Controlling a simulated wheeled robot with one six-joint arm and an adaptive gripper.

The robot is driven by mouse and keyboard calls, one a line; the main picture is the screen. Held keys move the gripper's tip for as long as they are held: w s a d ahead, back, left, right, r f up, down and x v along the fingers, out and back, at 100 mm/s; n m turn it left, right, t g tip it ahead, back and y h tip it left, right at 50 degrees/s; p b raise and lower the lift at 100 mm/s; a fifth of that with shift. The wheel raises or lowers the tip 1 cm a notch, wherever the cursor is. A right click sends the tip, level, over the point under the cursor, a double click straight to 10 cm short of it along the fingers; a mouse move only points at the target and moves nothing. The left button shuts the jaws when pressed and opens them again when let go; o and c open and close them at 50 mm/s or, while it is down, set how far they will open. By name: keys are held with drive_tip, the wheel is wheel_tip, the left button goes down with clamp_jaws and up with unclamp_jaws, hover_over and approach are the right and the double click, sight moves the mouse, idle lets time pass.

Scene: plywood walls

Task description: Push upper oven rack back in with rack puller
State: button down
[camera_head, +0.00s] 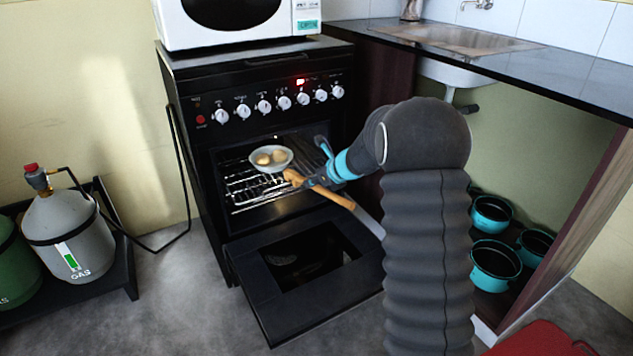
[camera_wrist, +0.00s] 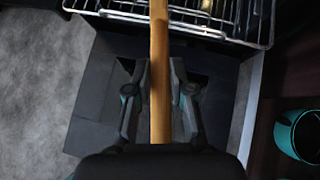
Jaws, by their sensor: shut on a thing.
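A black oven stands with its door (camera_head: 258,287) folded down open. The upper wire rack (camera_head: 246,190) shows in the oven opening and bears a white bowl (camera_head: 271,168) with yellowish round food in it. My gripper (camera_head: 318,181) is in front of the opening, shut on the wooden rack puller (camera_head: 340,199). In the wrist view the puller (camera_wrist: 160,60) runs straight up between the fingers (camera_wrist: 160,95) toward the rack (camera_wrist: 205,22). The puller's head lies near the rack's front by the bowl; I cannot tell whether it touches the rack.
A white microwave (camera_head: 237,18) stands on the oven's top. Gas bottles (camera_head: 73,236) stand at the left. A counter with a sink (camera_head: 455,38) is at the right, with several teal pots (camera_head: 495,262) below it. Grey floor is free left of the oven door.

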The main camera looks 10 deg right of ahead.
drive_tip(key=shift+w+a+p, duration=0.1)
drive_tip(key=shift+w+a, duration=0.6)
drive_tip(key=shift+w, duration=1.5)
drive_tip(key=shift+w+a+p, duration=0.1)
drive_tip(key=shift+w+a, duration=0.65)
drive_tip(key=shift+w, duration=1.5)
drive_tip(key=shift+w+a+p, duration=0.1)
drive_tip(key=shift+w+a, duration=0.6)
drive_tip(key=shift+w, duration=1.5)
drive_tip(key=shift+r, duration=0.15)
drive_tip(key=s+a+f+b+v, duration=0.1)
drive_tip(key=b+v, duration=0.2)
drive_tip(key=v, duration=0.6)
drive_tip(key=shift+s+r, duration=0.15)
drive_tip(key=shift+s, duration=0.3)
